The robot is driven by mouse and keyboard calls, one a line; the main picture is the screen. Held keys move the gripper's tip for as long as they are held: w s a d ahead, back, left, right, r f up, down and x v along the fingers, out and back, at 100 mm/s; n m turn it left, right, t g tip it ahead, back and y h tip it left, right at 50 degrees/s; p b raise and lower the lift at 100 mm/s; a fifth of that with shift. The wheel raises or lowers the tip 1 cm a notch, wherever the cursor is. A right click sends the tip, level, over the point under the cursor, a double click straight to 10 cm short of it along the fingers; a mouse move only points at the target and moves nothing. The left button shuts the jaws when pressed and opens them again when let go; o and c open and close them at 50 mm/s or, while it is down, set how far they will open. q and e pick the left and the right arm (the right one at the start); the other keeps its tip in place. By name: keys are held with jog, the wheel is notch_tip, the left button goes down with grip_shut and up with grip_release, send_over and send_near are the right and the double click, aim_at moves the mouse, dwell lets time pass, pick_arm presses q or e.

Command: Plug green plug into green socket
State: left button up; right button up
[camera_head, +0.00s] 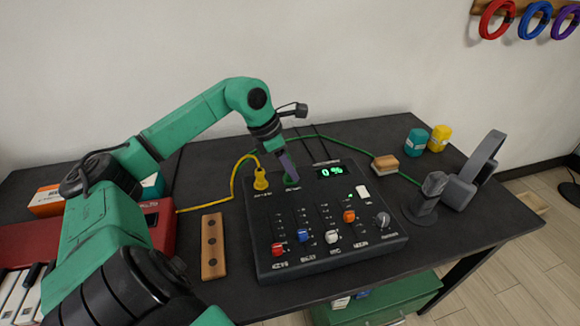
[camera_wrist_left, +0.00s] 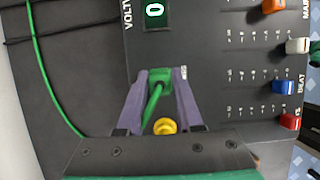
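The green plug (camera_wrist_left: 160,78) sits between the fingertips of my left gripper (camera_wrist_left: 160,82) in the left wrist view, with a finger against each side. In the head view, my left gripper (camera_head: 287,165) points down at the back of the black mixer panel (camera_head: 300,262), and the green plug (camera_head: 291,181) shows at its tip. The plug is at the panel's edge, where the green socket is hidden beneath it. I cannot tell whether it is seated. A green cable (camera_head: 345,142) runs across the table. My right gripper is out of view.
A yellow plug (camera_head: 260,181) with a yellow cable stands left of the green one. The panel display (camera_head: 331,172) reads 0 %. A wooden block with holes (camera_head: 213,246) lies left of the panel. Headphones on a stand (camera_head: 466,180) are at the right. A red keyboard (camera_head: 150,215) is at the left.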

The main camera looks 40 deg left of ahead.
pick_arm(q)
jog(key=o, duration=0.3)
jog(key=shift+r, duration=0.1)
jog(key=b+v, duration=0.1)
jog(key=v, duration=1.3)
jog(key=shift+r, duration=0.2)
